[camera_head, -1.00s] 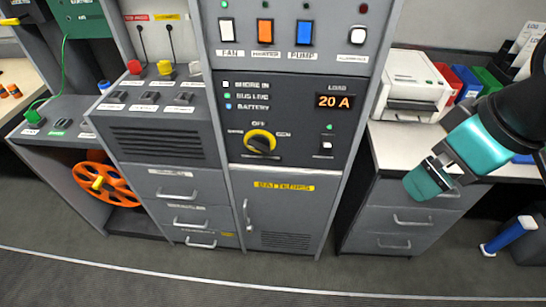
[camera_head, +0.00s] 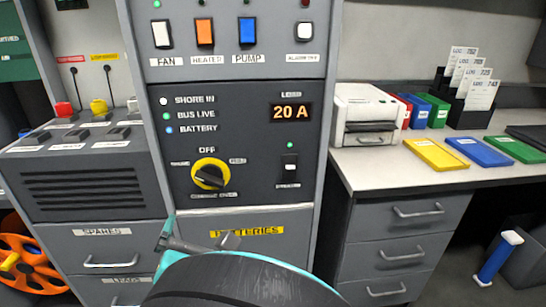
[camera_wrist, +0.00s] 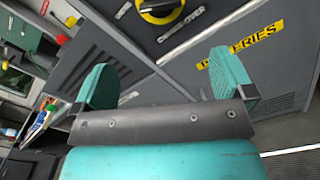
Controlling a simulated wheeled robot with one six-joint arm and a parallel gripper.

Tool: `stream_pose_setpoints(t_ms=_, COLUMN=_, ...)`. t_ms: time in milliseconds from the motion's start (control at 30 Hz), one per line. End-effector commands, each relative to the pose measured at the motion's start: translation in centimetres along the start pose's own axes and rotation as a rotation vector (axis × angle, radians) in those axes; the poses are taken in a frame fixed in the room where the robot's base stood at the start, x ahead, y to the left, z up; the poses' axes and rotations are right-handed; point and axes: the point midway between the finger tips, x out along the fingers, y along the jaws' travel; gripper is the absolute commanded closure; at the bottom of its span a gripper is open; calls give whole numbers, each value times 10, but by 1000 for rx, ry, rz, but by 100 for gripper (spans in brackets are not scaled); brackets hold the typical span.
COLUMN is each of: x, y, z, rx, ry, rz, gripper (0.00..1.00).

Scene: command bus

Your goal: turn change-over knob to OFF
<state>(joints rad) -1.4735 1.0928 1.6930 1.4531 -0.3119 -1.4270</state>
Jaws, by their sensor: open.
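The change-over knob (camera_head: 210,174) is a black handle in a yellow ring on the dark panel. The OFF label (camera_head: 207,149) is above it, with other labels to its left and right. The handle lies slanted, its dark bar running toward the lower right; I cannot tell which end is the pointer. In the wrist view the knob (camera_wrist: 160,9) is cut by the top edge, beyond the fingers. My gripper (camera_wrist: 164,78) is open and empty, its teal fingers apart. In the head view it is below the knob, mostly hidden by my arm.
A rocker switch (camera_head: 289,168) and the 20 A display (camera_head: 291,113) are right of the knob. Coloured switches (camera_head: 205,33) are above. The yellow BATTERIES label (camera_head: 247,231) is below. A counter with a printer (camera_head: 367,114) and trays (camera_head: 436,154) stands at right.

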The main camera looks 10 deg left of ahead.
Motion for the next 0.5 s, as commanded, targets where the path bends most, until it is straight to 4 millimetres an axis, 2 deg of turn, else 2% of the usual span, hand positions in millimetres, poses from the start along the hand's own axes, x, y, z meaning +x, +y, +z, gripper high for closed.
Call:
stream_pose_setpoints(t_ms=33, x=4, y=4, z=8, rx=-1, ry=1, rz=0, gripper=0)
stream_pose_setpoints(t_ms=167, x=17, y=3, z=9, rx=1, ry=1, rz=-2, gripper=0)
stream_pose_setpoints(t_ms=233, x=36, y=-1, z=2, rx=8, ry=-2, rz=-5, gripper=0)
stream_pose_setpoints(t_ms=500, x=98, y=-1, z=2, rx=10, ry=-2, rz=-3, gripper=0)
